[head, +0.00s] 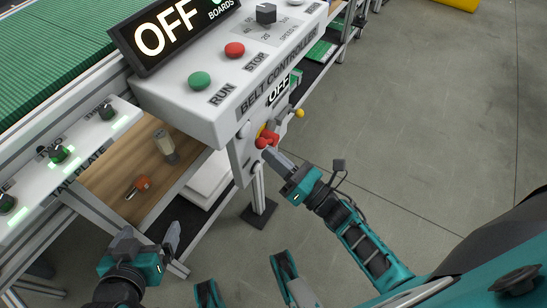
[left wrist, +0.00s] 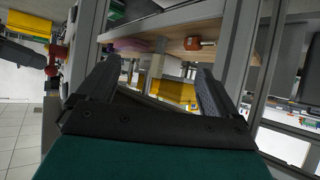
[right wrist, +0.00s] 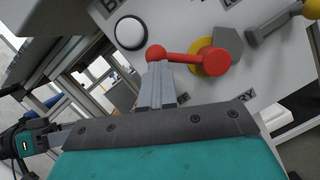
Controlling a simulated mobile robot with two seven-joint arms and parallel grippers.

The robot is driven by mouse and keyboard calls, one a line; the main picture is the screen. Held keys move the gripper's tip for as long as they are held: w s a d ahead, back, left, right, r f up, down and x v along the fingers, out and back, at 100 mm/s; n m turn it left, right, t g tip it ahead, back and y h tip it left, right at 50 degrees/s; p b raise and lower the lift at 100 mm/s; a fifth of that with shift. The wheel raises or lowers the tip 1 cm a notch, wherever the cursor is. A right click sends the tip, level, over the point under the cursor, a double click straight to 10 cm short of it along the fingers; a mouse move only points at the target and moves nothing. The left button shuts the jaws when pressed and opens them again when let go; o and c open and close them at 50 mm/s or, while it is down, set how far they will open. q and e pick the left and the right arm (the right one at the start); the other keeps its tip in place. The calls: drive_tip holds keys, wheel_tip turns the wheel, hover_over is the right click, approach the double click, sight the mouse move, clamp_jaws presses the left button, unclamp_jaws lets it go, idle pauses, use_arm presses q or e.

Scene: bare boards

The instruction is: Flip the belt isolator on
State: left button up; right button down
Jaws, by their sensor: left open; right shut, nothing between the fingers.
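The belt isolator is a red lever (head: 267,141) with a ball knob, on the panel below the belt controller box (head: 185,112). In the right wrist view the red lever (right wrist: 185,57) runs about level from its knob to a red hub over a yellow plate (right wrist: 203,45). A small display (head: 279,92) above it reads OFF. My right gripper (head: 272,157) is shut and empty, its fingertips (right wrist: 156,66) right by the lever near the knob. I cannot tell whether they touch. My left gripper (head: 170,238) is open and empty, low beside the frame; its fingers show in the left wrist view (left wrist: 152,80).
A yellow-knobbed lever (head: 299,113) sits right of the red one. RUN (head: 199,80) and STOP (head: 234,50) buttons are on top of the box. A wooden shelf (head: 120,180) and metal frame legs are at left. The floor at right is open.

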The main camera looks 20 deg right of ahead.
drive_tip(key=r+m+p, duration=0.1)
drive_tip(key=r+m+h+p, duration=0.1)
drive_tip(key=m, duration=0.1)
drive_tip(key=shift+w+d+r+m, duration=0.15)
drive_tip(key=shift+w+m, duration=0.15)
drive_tip(key=m+p, duration=0.1)
drive_tip(key=w+d+r+m+h+p, duration=0.1)
drive_tip(key=m, duration=0.1)
drive_tip(key=d+m+p, duration=0.1)
drive_tip(key=m, duration=0.1)
drive_tip(key=shift+w+r+h, duration=0.3)
drive_tip(key=shift+w+h, duration=0.1)
drive_tip(key=shift+d+p, duration=0.3)
drive_tip(key=shift+f, duration=0.1)
